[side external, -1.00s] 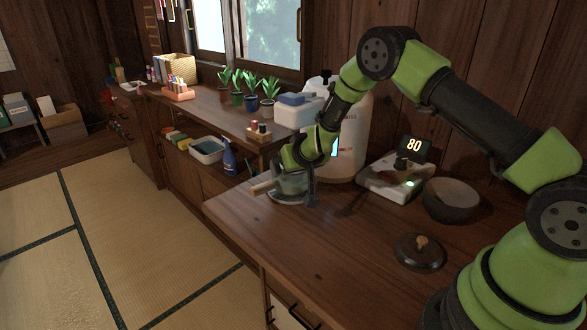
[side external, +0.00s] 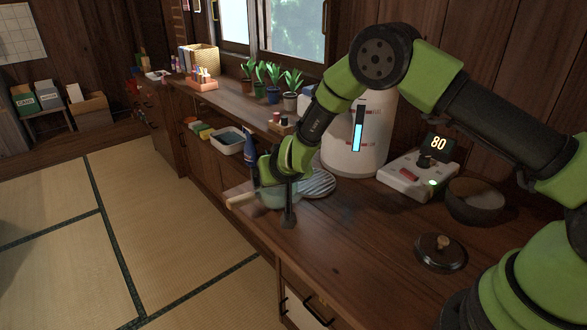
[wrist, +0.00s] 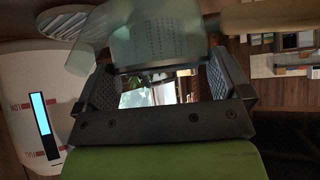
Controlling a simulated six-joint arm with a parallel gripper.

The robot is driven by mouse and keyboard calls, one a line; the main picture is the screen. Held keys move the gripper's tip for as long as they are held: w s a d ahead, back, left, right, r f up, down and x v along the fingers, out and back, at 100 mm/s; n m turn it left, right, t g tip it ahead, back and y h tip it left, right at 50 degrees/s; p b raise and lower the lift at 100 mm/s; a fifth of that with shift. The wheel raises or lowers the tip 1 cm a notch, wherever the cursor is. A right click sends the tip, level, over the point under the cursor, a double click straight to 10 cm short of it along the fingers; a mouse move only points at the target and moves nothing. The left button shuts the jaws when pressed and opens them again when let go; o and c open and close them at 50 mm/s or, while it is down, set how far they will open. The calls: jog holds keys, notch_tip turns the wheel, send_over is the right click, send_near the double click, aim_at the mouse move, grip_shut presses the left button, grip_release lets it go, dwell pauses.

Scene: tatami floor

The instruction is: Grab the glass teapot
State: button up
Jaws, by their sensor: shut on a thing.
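The glass teapot (side external: 271,199) is a clear, faintly greenish pot with a pale wooden handle pointing left in the side view. My gripper (side external: 287,208) is shut on it, one dark finger hanging down in front of the glass. In the wrist view, the teapot (wrist: 160,40) lies across the jaws of my gripper (wrist: 163,75), with a dotted strainer inside and the wooden handle at upper right. The gripper and wrist partly hide the pot in the side view. Whether its base touches the counter cannot be told.
A striped plate (side external: 318,186) lies right behind the teapot. A white water dispenser (side external: 345,150) stands behind it. A white device reading 80 (side external: 405,180), a dark bowl (side external: 476,203) and a dark lid (side external: 441,254) are to the right. The counter's front middle is clear.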

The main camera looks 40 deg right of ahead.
jog(key=a, duration=2)
jog(key=shift+a, duration=0.25)
